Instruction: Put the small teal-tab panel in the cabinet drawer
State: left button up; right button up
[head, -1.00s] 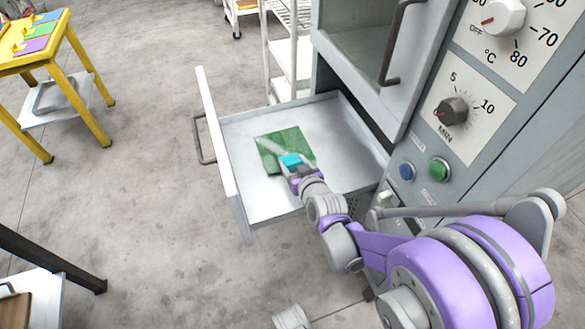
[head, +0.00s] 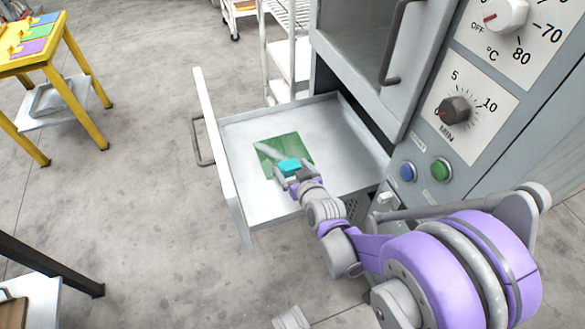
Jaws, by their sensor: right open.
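The small panel (head: 272,151) is a green square with a teal tab (head: 288,165). It lies in the open cabinet drawer (head: 340,135), on or just above the drawer floor; I cannot tell if it rests flat. My right gripper (head: 287,172) is open at the teal tab, with its fingers to either side of it. The gripper covers the panel's near edge. At the bottom edge a grey piece shows, and I cannot tell if it belongs to my left gripper.
The grey cabinet (head: 425,150) with knobs and buttons stands at the right. The drawer front with its handle (head: 203,140) sticks out to the left. A yellow table (head: 75,75) with coloured panels stands at the upper left. A white rack (head: 290,50) stands behind the drawer.

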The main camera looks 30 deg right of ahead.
jog(key=p+v, duration=0.3)
jog(key=v, duration=0.8)
jog(key=shift+s+a+r+p, duration=0.2)
jog(key=shift+s+p, duration=0.1)
jog(key=shift+s, duration=0.25)
jog(key=shift+f, duration=0.1)
